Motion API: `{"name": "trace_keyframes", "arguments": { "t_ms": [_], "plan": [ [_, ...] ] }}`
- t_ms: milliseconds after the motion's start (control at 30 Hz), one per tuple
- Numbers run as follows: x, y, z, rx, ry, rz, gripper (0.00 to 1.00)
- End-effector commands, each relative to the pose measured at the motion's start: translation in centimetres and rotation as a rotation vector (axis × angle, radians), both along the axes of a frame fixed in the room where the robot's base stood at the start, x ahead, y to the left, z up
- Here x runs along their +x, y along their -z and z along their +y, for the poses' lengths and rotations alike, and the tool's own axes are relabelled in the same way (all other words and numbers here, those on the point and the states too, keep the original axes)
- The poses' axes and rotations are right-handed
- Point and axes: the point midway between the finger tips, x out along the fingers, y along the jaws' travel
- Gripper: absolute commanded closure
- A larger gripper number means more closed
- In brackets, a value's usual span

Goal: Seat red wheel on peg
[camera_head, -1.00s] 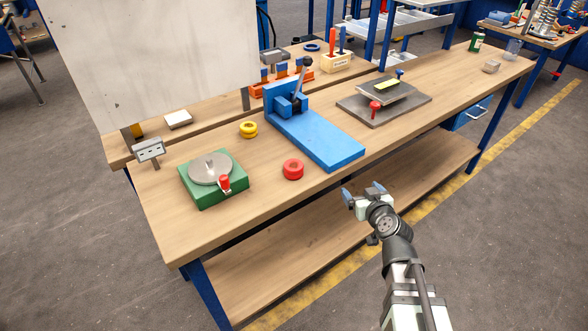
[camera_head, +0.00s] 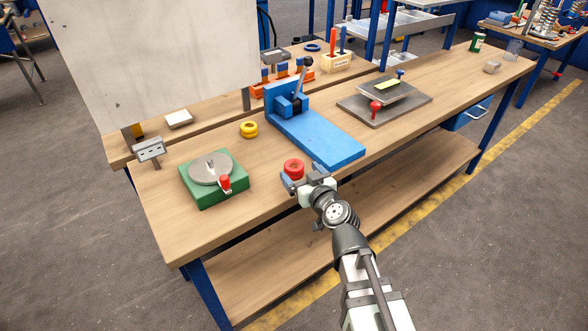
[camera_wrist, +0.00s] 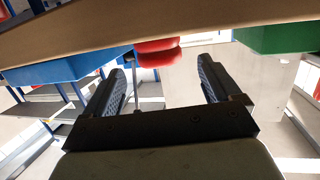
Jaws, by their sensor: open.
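The red wheel (camera_head: 294,167) lies flat on the workbench in front of the blue fixture. My gripper (camera_head: 303,176) is open at the bench's front edge, its fingers pointing at the wheel from the near side. In the wrist view, which looks upside down, the red wheel (camera_wrist: 157,53) shows ahead, between the lines of my two fingers (camera_wrist: 163,73) but beyond their tips. Nothing is held. A small upright stub (camera_head: 209,164) stands on the grey disc (camera_head: 210,172) of the green base; I cannot tell whether it is the peg.
The green base (camera_head: 228,196) with a red-knobbed part stands to the left. The blue fixture (camera_head: 325,145) is close behind and right of the wheel. The bench (camera_head: 255,203) is clear between green base and wheel.

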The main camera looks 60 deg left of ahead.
Motion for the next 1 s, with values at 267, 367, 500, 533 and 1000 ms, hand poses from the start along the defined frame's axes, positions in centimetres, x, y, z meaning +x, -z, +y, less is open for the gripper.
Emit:
{"name": "trace_keyframes", "arguments": {
  "t_ms": [267, 367, 500, 533, 1000],
  "plan": [
    [0.4, 0.5, 1.8, -0.003, -0.002, 0.002, 0.1],
    [0.6, 0.7, 3.0, -0.003, -0.002, 0.002, 0.1],
    [1.1, 1.1, 5.0, -0.003, -0.001, 0.002, 0.1],
    [1.1, 1.2, 5.5, -0.003, -0.001, 0.002, 0.1],
    [1.4, 1.5, 6.8, -0.003, 0.0, 0.002, 0.15]
  ]
}}
